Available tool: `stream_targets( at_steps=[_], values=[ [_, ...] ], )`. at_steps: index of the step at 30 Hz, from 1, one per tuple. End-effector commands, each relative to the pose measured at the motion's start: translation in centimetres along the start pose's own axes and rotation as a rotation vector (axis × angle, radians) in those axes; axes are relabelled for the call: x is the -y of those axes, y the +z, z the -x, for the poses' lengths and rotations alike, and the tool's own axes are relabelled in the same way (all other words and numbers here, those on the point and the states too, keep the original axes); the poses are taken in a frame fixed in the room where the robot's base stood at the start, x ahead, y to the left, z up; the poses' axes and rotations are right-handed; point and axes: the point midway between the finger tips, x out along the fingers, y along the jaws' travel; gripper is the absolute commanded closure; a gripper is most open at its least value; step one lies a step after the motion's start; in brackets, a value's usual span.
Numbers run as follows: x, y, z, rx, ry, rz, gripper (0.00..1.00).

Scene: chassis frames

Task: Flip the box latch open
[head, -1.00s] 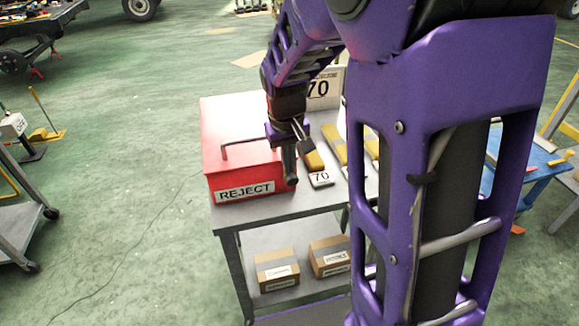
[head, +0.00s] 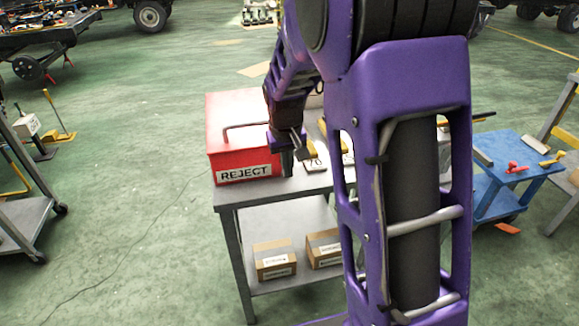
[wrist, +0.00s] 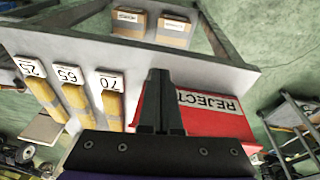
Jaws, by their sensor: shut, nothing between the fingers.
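The red box (head: 233,122) labelled REJECT stands on the left part of the grey cart's top (head: 243,193). A bar handle (head: 246,127) shows on the box. I cannot make out the latch in either view. My gripper (head: 287,165) points down beside the box's right front corner in the head view. In the wrist view my gripper (wrist: 158,98) shows its two fingers together, shut and empty, in front of the box's edge (wrist: 150,108). I cannot tell whether the fingers touch the box.
Yellow tools with number tags 70 (wrist: 109,103), 65 and 25 lie beside the box on the cart top. Two cardboard boxes (head: 274,259) sit on the lower shelf. A blue table (head: 513,172) stands to the right. Green floor is open to the left.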

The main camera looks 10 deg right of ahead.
Motion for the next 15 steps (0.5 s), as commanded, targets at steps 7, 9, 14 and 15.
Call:
stream_targets(
  at_steps=[7,9,14,15],
  values=[
    [0.1,0.3,-1.7,0.001,0.0,0.001,1.0],
    [0.2,0.5,-2.0,0.002,0.0,0.001,1.0],
    [0.2,0.7,-2.5,0.001,0.0,0.001,1.0],
    [0.2,0.7,-2.6,0.0,0.0,0.0,1.0]
  ],
)
